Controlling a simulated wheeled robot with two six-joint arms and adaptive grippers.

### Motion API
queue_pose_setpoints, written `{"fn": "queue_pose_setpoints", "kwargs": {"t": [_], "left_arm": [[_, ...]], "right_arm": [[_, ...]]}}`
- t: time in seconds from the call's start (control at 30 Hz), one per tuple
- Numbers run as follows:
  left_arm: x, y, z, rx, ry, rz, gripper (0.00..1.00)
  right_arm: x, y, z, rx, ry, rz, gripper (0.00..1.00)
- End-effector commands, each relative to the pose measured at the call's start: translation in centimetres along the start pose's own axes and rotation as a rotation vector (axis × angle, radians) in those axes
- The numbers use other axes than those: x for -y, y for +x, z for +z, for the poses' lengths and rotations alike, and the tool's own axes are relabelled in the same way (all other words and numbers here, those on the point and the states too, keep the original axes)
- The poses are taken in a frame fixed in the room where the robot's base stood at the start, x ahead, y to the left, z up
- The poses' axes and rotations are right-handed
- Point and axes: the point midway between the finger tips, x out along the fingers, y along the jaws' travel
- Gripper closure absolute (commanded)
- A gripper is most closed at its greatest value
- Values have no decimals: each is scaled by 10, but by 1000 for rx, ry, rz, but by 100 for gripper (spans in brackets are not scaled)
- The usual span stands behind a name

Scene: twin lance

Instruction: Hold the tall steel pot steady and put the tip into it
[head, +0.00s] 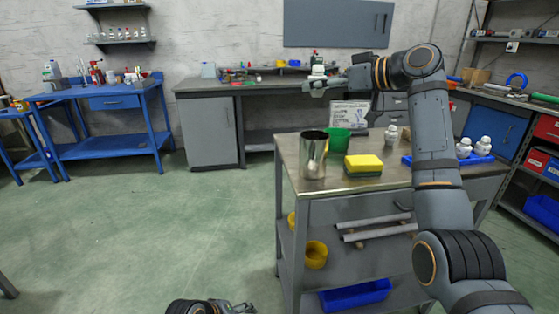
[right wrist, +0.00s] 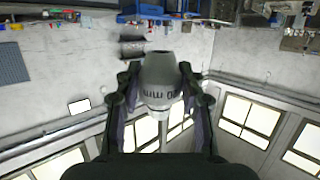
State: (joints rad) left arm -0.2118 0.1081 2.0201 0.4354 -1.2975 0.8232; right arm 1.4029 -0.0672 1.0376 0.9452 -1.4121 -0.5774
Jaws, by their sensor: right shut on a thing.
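The tall steel pot (head: 313,155) stands upright at the near left corner of the cart top, shiny and open at the top. My right gripper (head: 318,84) is up above and behind the pot, apart from it. It is shut on the tip, a grey tapered piece with dark lettering, which shows between the fingers in the right wrist view (right wrist: 160,82). In the head view the tip (head: 318,71) is small and pale. My left gripper (head: 243,308) is at the bottom edge, low in front of the cart, mostly cut off; its jaws cannot be made out.
The cart top (head: 345,183) also bears a green cup (head: 337,140), a yellow sponge (head: 363,164), a white bottle (head: 391,135) and a blue tray (head: 484,158) with white bottles. Workbenches stand behind and at left. The green floor (head: 150,235) left of the cart is clear.

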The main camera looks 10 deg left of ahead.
Motion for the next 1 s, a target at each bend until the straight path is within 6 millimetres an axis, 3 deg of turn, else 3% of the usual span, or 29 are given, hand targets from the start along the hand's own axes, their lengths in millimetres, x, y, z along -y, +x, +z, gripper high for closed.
{"fn": "queue_pose_setpoints", "kwargs": {"t": [0.03,0.2,0.4,0.5,0.6,0.73,1.0], "left_arm": [[-33,-6,-15,-1,-112,80,28],[-141,-40,-52,102,-555,345,6],[-255,-110,-83,384,-1019,578,6],[-298,-148,-92,554,-1200,637,6],[-329,-181,-97,703,-1330,661,6],[-351,-208,-100,830,-1428,663,6],[-360,-216,-100,881,-1466,657,6]], "right_arm": [[0,0,0,-1,0,0,100],[0,0,0,-1,0,1,100],[0,0,0,-1,0,1,100],[0,0,0,-1,0,1,100],[0,0,0,-1,0,1,100],[0,0,0,-1,0,1,100],[0,0,0,-1,0,1,100]]}}
